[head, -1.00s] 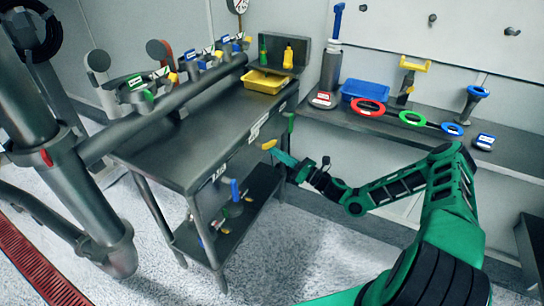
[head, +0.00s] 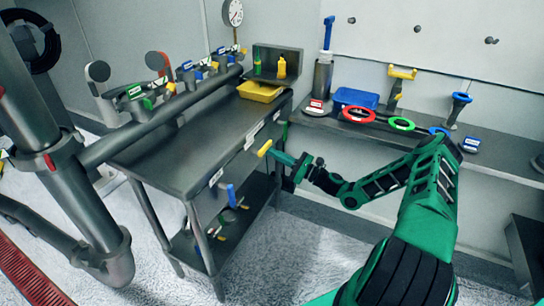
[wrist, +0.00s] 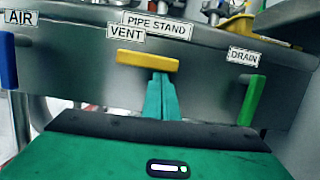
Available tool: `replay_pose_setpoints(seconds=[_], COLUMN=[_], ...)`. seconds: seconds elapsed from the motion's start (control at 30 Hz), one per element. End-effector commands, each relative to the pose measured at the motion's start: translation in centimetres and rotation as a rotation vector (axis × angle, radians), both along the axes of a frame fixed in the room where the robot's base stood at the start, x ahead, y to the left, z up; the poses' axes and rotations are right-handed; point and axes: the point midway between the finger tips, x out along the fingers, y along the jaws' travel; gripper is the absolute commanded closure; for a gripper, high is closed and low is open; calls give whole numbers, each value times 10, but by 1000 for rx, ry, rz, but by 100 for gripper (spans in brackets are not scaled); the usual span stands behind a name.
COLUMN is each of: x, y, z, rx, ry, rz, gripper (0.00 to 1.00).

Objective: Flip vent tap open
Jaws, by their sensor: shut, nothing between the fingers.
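The vent tap's yellow handle (wrist: 147,60) lies nearly level under the VENT label (wrist: 125,37) on the stand's front panel in the wrist view. In the head view the yellow handle (head: 265,148) shows at the front edge of the steel bench. My gripper (wrist: 161,78) is shut and empty. Its teal fingertips are at the underside of the handle, right of its middle; I cannot tell whether they touch it. In the head view my gripper (head: 277,156) is just right of the handle. The tap's body is hidden.
The blue AIR handle (wrist: 8,62) hangs down at left, and the green DRAIN handle (wrist: 250,100) hangs down at right. Above are a pipe with gauges and taps, and a yellow tray (head: 260,91). A wall shelf (head: 500,152) with tools runs behind my arm.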

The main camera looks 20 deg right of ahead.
Motion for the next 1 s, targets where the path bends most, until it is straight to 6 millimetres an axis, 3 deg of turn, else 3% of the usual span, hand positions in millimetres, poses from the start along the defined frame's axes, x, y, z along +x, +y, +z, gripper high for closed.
replay_pose_setpoints(seconds=[0.27,0.5,0.7,1.0], x=[0,2,-32,-65], y=[2,8,-24,-49], z=[-7,-46,-53,-64], rx=[2,2,1,1], ry=[2,2,4,2], rz=[2,7,4,9], gripper=[100,100,100,100])
